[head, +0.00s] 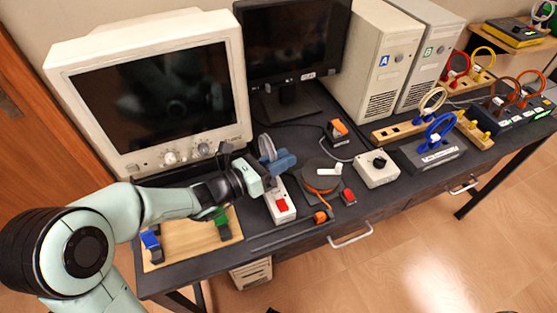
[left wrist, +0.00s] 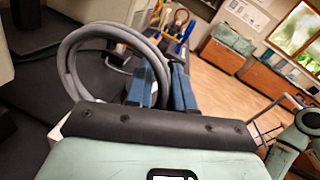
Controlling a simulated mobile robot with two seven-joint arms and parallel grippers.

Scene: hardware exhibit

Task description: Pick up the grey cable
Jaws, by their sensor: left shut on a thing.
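The grey cable (head: 266,147) is a coiled loop held above the desk in the head view. In the left wrist view the grey cable (left wrist: 98,34) arches up in several strands to the left of the blue fingers. My left gripper (head: 281,162) is shut on it, just above a white power strip with a red switch (head: 281,205). The blue fingers also show in the left wrist view (left wrist: 166,80) and hide part of the coil between them. My right gripper is not in view.
A beige CRT monitor (head: 150,90) and a black monitor (head: 290,45) stand behind. Computer towers (head: 372,60) stand at the back right. A white box with a black knob (head: 376,169), a blue-cable device (head: 432,152) and a wooden board (head: 190,240) sit on the dark desk.

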